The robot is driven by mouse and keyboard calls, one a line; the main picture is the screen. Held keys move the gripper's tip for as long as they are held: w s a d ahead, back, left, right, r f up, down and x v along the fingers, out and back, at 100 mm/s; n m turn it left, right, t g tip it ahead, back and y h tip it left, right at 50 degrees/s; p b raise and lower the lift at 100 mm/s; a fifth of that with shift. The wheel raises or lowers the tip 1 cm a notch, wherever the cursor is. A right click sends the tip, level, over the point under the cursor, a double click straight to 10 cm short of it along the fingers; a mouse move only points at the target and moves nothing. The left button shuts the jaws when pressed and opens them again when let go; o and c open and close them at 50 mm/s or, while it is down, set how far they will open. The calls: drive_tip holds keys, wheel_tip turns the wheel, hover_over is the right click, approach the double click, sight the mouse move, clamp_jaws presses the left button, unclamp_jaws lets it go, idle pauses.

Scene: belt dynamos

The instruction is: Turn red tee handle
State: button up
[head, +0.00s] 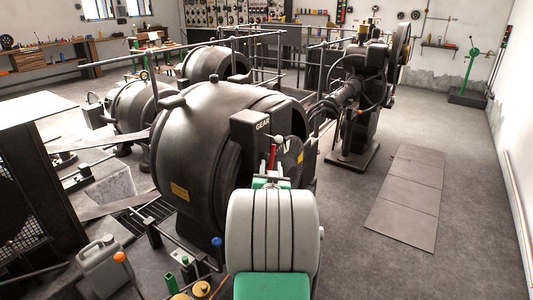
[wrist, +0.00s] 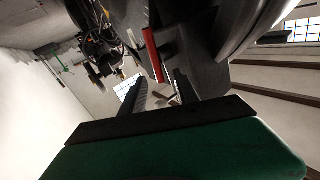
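The red tee handle (head: 272,156) shows in the head view as a short upright red bar. It is in front of the dark machine, just below the box marked GEAR (head: 262,125). In the wrist view the red handle (wrist: 152,54) is a slanted bar at upper centre. My gripper (wrist: 157,78) is open, with one dark finger on each side of the handle's lower end in that view. I see no contact, and cannot tell how deep the handle sits between the fingers. In the head view my arm largely hides the fingers.
The large dark dynamo body (head: 205,135) stands close on the left of my arm. A machine with a wheel (head: 370,85) stands behind to the right. A grey jerrycan (head: 102,263) is on the floor at lower left. The floor at right is clear around flat plates (head: 407,195).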

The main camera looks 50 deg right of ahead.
sight(273, 156)
drive_tip(key=x, duration=0.6)
drive_tip(key=shift+s+d, duration=0.15)
drive_tip(key=shift+d, duration=0.2)
drive_tip(key=shift+c, duration=0.5)
clamp_jaws()
drive_tip(key=shift+f, duration=0.1)
